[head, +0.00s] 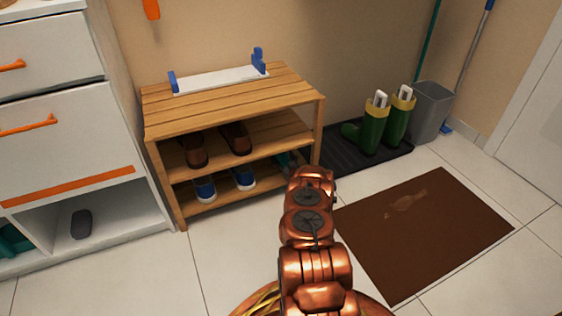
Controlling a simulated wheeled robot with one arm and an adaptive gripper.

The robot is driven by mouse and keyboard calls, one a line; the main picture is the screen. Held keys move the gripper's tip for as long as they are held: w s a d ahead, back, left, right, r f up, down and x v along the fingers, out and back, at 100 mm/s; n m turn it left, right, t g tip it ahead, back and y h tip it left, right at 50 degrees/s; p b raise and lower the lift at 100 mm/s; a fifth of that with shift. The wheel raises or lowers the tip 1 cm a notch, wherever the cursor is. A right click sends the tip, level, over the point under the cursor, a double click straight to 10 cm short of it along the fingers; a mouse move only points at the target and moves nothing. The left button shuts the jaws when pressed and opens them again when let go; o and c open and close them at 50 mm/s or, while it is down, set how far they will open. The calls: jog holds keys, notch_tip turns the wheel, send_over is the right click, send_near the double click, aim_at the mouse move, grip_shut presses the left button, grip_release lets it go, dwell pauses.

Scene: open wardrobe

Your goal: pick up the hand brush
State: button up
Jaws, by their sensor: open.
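My copper arm reaches forward from the bottom middle to the right end of the wooden shoe rack (225,103). My gripper (289,165) is a small dark shape beyond the last arm link, mostly hidden by it. It is open, at the right end of the rack's middle shelf. A small teal thing (283,158) shows there, close to the gripper; it may be the hand brush, but it is too covered to be sure. I cannot tell whether the gripper touches it.
Brown shoes (237,140) and blue shoes (244,179) stand on the rack's shelves. A white tray with blue ends (220,79) lies on top. Green boots (372,130) stand on a black mat (335,148), beside a grey bin (430,115). A brown doormat (425,235) lies right. A white cabinet (55,150) stands left.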

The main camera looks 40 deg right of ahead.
jog(key=shift+c, duration=0.3)
jog(key=c, duration=1.3)
jog(key=shift+o, duration=0.2)
jog(key=shift+r, duration=0.1)
